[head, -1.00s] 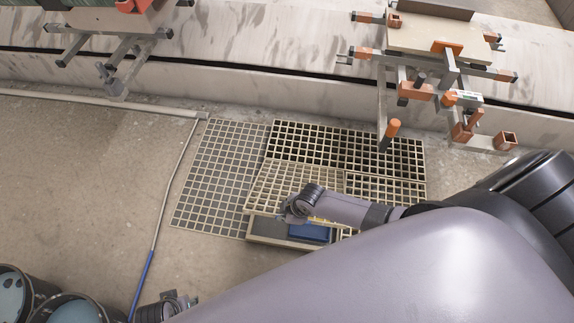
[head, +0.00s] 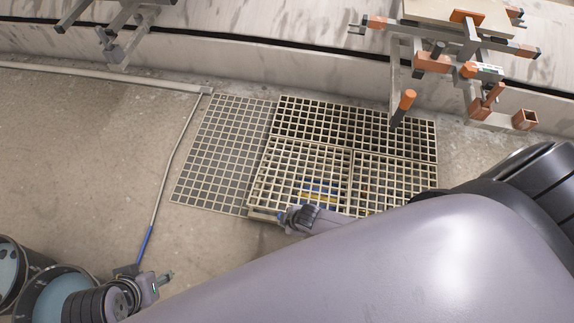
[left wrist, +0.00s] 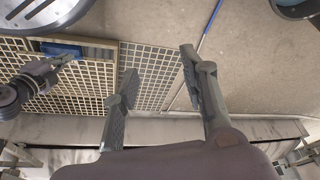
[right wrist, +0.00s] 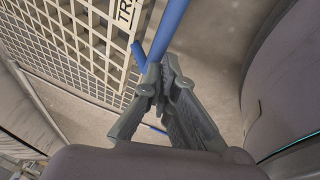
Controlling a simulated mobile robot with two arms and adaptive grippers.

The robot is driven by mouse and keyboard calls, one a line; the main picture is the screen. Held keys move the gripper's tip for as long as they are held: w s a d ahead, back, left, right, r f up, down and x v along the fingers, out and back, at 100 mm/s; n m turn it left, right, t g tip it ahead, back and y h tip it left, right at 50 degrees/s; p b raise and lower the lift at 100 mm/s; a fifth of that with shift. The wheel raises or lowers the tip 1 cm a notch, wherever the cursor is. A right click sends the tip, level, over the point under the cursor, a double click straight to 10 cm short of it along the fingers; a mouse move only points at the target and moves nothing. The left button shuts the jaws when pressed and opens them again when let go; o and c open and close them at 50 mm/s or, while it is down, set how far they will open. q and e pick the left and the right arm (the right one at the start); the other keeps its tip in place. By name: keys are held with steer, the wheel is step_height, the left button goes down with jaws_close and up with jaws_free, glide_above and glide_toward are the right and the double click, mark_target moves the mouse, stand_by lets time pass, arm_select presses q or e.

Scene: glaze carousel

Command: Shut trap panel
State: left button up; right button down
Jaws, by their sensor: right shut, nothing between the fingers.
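The trap panel (head: 300,172) is a pale square grating in the floor grid. In the head view it lies nearly flat over its opening, and blue shows through its holes. I cannot tell whether it is flush. In the right wrist view its grating (right wrist: 85,45) carries a partly visible label starting "TR". My right gripper (head: 286,217) is at the panel's near edge, shut and empty; its fingertips (right wrist: 155,82) are close to the grating and a blue bar. Contact is unclear. My left gripper (head: 160,280) is open and empty, away from the panel; its fingers (left wrist: 159,63) are apart.
A grey mesh section (head: 220,150) adjoins the panel on the left. A pole with a blue end (head: 146,243) lies on the floor. Buckets (head: 45,290) stand at the lower left. Clamps (head: 435,62) sit on the ledge behind. My right arm hides the lower right.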

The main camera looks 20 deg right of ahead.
arm_select(q)
steer(key=w+d+r+t+h+b, duration=0.1)
steer(key=w+d+r+t+b, duration=0.15)
steer(key=w+t, duration=0.45)
steer(key=w+d+r+t+h+b, duration=0.2)
steer(key=w+r+t, duration=0.2)
steer(key=r, duration=0.6)
steer(key=w+d+r+t+h+b, duration=0.2)
steer(key=w+d+r+t, duration=0.1)
steer(key=r+t, duration=0.4)
steer(key=shift+w+r+m+h, duration=0.35)
steer(key=shift+w+r, duration=0.5)
steer(key=shift+r, duration=0.9)
arm_select(e)
step_height(320, 180, down, 10)
steer(key=s+a, duration=0.1)
steer(key=shift+s+a+r, duration=0.2)
steer(key=shift+s, duration=0.2)
